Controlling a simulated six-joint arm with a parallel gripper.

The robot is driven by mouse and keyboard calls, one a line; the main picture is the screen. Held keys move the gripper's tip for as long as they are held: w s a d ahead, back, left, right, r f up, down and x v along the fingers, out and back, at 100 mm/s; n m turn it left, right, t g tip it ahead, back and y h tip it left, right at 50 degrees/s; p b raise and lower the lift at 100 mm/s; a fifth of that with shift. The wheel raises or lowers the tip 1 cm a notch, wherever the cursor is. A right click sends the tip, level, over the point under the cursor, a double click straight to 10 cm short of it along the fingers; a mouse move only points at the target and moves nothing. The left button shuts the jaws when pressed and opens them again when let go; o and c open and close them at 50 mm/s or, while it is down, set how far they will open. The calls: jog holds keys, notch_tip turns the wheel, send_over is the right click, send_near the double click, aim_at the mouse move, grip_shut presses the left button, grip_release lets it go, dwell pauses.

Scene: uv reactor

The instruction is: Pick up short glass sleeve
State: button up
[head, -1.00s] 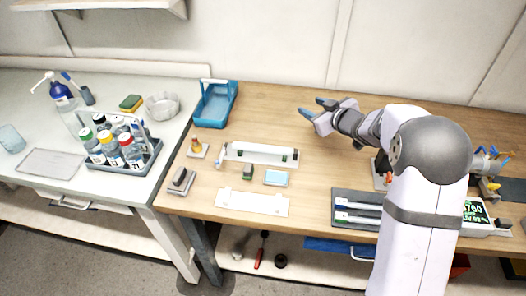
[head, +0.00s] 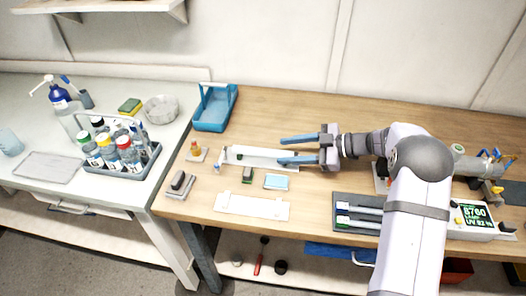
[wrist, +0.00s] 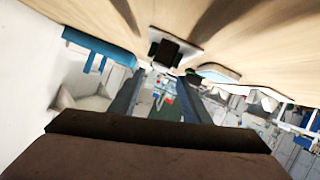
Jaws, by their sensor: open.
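My gripper (head: 281,151) is open, its two blue fingers pointing left over the right end of a long white holder (head: 262,152). The holder lies on the wooden bench and has small dark supports. No clear glass sleeve can be made out on it; the fingers cover part of its right end. Two light tubes lie in a dark tray (head: 338,195) at the front right; I cannot tell whether either is the short glass sleeve. In the wrist view nothing shows held between the fingers.
A blue basket (head: 215,108) stands at the back left of the bench. A bottle rack (head: 125,163) stands on the left bench. The back middle is clear.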

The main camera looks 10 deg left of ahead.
aim_at(274, 151)
jog(key=shift+p+x, duration=1.1)
jog(key=shift+x, duration=1.9)
grip_shut()
